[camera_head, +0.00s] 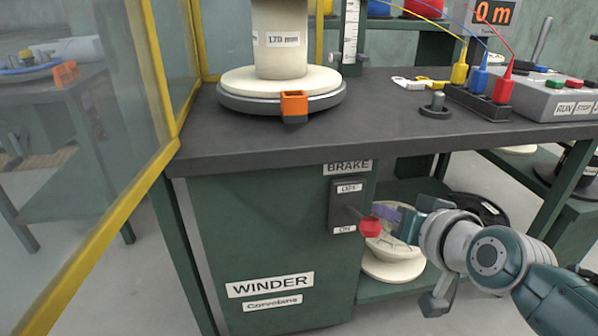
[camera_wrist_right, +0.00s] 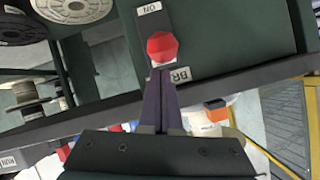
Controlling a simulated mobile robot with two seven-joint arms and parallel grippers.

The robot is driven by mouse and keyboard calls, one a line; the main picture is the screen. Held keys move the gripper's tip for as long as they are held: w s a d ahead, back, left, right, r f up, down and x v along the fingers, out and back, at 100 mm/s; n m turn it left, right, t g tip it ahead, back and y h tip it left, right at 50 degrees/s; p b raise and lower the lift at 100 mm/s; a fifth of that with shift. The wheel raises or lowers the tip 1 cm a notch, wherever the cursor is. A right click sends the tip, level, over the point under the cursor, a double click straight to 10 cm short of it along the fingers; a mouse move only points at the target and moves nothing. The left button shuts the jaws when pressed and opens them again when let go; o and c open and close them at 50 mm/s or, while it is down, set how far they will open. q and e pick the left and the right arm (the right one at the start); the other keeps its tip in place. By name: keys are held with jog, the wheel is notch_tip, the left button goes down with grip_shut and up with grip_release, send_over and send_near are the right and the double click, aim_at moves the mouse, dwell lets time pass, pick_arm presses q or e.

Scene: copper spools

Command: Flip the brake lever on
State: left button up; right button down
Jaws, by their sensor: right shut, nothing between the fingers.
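The brake switch box (camera_head: 343,207) is on the winder cabinet's front, under a BRAKE label, with OFF at its top and ON at its bottom. Its lever slants out and downward to a red knob (camera_head: 370,227), level with the ON label. In the right wrist view, the red knob (camera_wrist_right: 163,47) sits between the ON label (camera_wrist_right: 150,9) and the fingertips. My right gripper (camera_head: 378,211) is shut and empty, its purple fingers just above the knob. The fingertips (camera_wrist_right: 161,72) appear very close to it; I cannot tell if they touch. My left gripper is not in view.
The dark tabletop (camera_head: 400,125) overhangs the switch. A large spool (camera_head: 280,45) stands on it, and a control box (camera_head: 565,100) is at the right. Spools lie on the lower shelf (camera_head: 375,290) behind my right gripper. A yellow-framed screen (camera_head: 105,235) stands at the left.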

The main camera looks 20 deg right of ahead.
jog(key=shift+f, duration=0.1)
notch_tip(320, 180, down, 14)
jog(key=s+t+h+b, duration=0.1)
jog(key=t+b, duration=0.7)
jog(key=b, duration=2)
jog(key=shift+s+a+n+t+b, duration=0.3)
jog(key=shift+s+n+t, duration=0.1)
jog(key=shift+s, duration=0.25)
jog(key=shift+f, duration=0.2)
